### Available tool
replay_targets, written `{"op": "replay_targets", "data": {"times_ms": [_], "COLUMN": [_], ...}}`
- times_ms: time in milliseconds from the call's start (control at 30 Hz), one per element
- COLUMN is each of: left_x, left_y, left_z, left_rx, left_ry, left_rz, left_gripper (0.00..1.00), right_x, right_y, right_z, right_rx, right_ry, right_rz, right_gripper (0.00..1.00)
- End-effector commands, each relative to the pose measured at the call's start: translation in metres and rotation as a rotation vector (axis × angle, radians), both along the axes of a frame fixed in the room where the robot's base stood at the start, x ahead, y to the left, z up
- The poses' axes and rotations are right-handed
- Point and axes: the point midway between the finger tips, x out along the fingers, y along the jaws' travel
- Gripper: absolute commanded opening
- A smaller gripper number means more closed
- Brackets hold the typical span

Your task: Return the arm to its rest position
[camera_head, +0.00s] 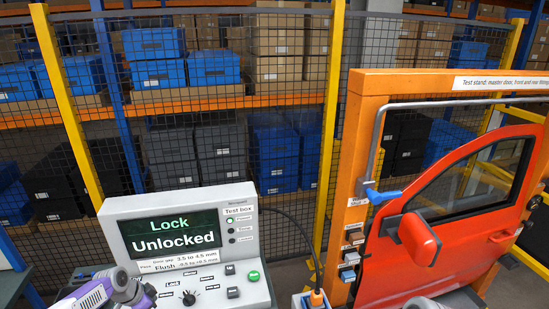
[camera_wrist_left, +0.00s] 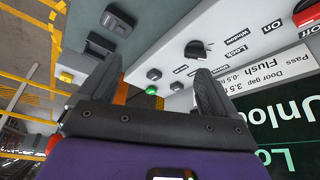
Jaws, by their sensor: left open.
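My left arm's purple and white wrist and gripper (camera_head: 132,291) show at the bottom left of the head view, in front of the test box (camera_head: 115,215). In the left wrist view the two dark fingers of my left gripper (camera_wrist_left: 157,80) are spread apart with nothing between them. The test box panel with its black knob (camera_wrist_left: 196,49) and green button (camera_wrist_left: 151,90) lies beyond the fingers. I cannot tell the exact gap to the panel. The test box screen (camera_head: 172,233) reads "Lock Unlocked".
An orange test stand (camera_head: 353,150) holds a red car door (camera_head: 401,268) at the right. A blue-ended grey bar (camera_head: 383,196) sticks out near the door. A wire mesh fence with yellow posts (camera_head: 330,130) stands behind, with shelves of blue bins (camera_head: 153,43) beyond it.

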Motion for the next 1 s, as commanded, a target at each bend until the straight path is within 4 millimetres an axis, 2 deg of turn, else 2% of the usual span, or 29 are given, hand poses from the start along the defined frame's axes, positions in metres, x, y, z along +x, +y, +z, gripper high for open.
{"op": "replay_targets", "data": {"times_ms": [33, 267, 467, 567, 600, 700, 833, 1000], "left_x": [0.000, -0.008, -0.033, -0.063, -0.080, -0.130, -0.192, -0.262], "left_y": [-0.015, -0.082, -0.152, -0.198, -0.218, -0.258, -0.281, -0.282], "left_z": [-0.007, -0.039, -0.073, -0.096, -0.106, -0.130, -0.150, -0.161], "left_rx": [-0.018, -0.113, -0.210, -0.268, -0.290, -0.324, -0.315, -0.251], "left_ry": [0.008, 0.048, 0.123, 0.197, 0.237, 0.342, 0.447, 0.526], "left_rz": [-0.001, 0.054, 0.140, 0.224, 0.271, 0.419, 0.616, 0.851], "left_gripper": [0.92, 0.92, 0.92, 0.92, 0.92, 0.92, 0.92, 0.92], "right_x": [-0.001, 0.000, 0.000, -0.001, -0.001, -0.001, 0.000, 0.000], "right_y": [0.000, 0.000, 0.000, 0.000, 0.000, 0.000, 0.000, 0.000], "right_z": [0.000, 0.000, 0.000, 0.000, 0.000, 0.000, 0.000, 0.000], "right_rx": [0.000, 0.000, 0.000, 0.000, 0.000, 0.000, 0.000, 0.000], "right_ry": [0.001, 0.000, 0.001, 0.002, 0.002, 0.002, 0.001, 0.001], "right_rz": [0.000, 0.000, 0.000, 0.001, 0.001, 0.001, 0.000, 0.000], "right_gripper": [0.43, 0.43, 0.43, 0.43, 0.43, 0.43, 0.43, 0.43]}}
